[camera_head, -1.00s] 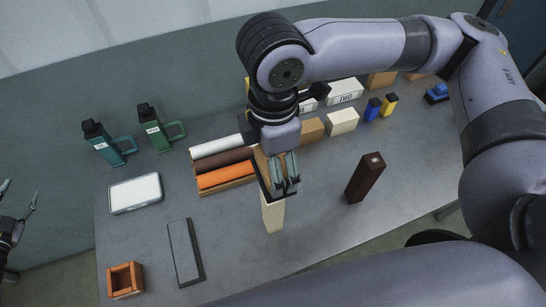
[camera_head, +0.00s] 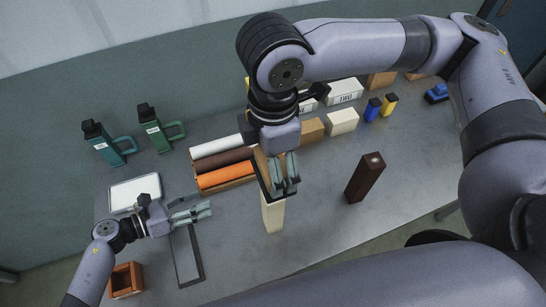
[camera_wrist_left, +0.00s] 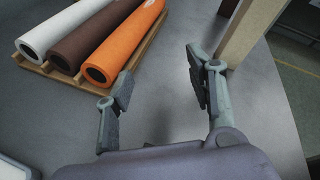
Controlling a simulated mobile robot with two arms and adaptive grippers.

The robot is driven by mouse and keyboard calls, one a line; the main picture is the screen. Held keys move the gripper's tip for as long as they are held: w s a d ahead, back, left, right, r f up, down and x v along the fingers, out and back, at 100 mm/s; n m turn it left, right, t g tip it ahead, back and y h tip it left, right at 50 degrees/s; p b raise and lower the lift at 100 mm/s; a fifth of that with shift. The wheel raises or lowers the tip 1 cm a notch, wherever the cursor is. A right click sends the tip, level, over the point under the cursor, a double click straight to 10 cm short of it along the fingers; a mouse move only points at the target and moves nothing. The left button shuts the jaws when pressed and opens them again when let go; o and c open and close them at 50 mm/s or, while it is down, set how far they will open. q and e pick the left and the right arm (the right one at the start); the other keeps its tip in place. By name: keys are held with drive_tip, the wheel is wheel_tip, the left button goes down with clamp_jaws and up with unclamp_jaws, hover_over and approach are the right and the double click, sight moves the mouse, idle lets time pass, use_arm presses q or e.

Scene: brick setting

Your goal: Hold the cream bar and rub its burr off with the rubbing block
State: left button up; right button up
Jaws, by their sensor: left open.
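The cream bar (camera_head: 272,215) stands upright near the front middle of the table, its lower part showing below my right gripper (camera_head: 279,188). The right fingers are closed around its upper part, which they partly hide. The bar also shows at the upper right of the left wrist view (camera_wrist_left: 250,30). My left gripper (camera_head: 206,210) is open and empty, left of the bar and pointing towards it; its spread fingers also show in the left wrist view (camera_wrist_left: 160,78). I cannot see a burr, nor tell which object is the rubbing block.
Orange, brown and white rolls (camera_head: 226,175) lie on a wooden rack behind. A dark brown block (camera_head: 365,177) stands to the right. Bare table lies between the bar and the brown block.

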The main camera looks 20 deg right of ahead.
sight(265, 223)
use_arm(q)
drive_tip(key=s+d+m+g, duration=0.1)
drive_tip(key=s+d+m, duration=0.1)
drive_tip(key=s, duration=0.1)
drive_tip(key=s+d+m+g, duration=0.1)
drive_tip(key=s+d+m, duration=0.2)
drive_tip(key=s+d+f+m+g, duration=0.1)
drive_tip(key=s+d+m, duration=0.1)
drive_tip(key=s, duration=0.1)
drive_tip(key=shift+s+d+g+h, duration=0.3)
drive_tip(key=shift+g, duration=0.1)
drive_tip(key=shift+s+d+m, duration=0.15)
drive_tip(key=shift+d+m, duration=0.1)
drive_tip(key=shift+m, duration=0.05)
drive_tip(key=shift+x, duration=4.8)
drive_tip(key=shift+f, duration=0.1)
drive_tip(key=shift+c, duration=0.5)
drive_tip(key=c, duration=0.6)
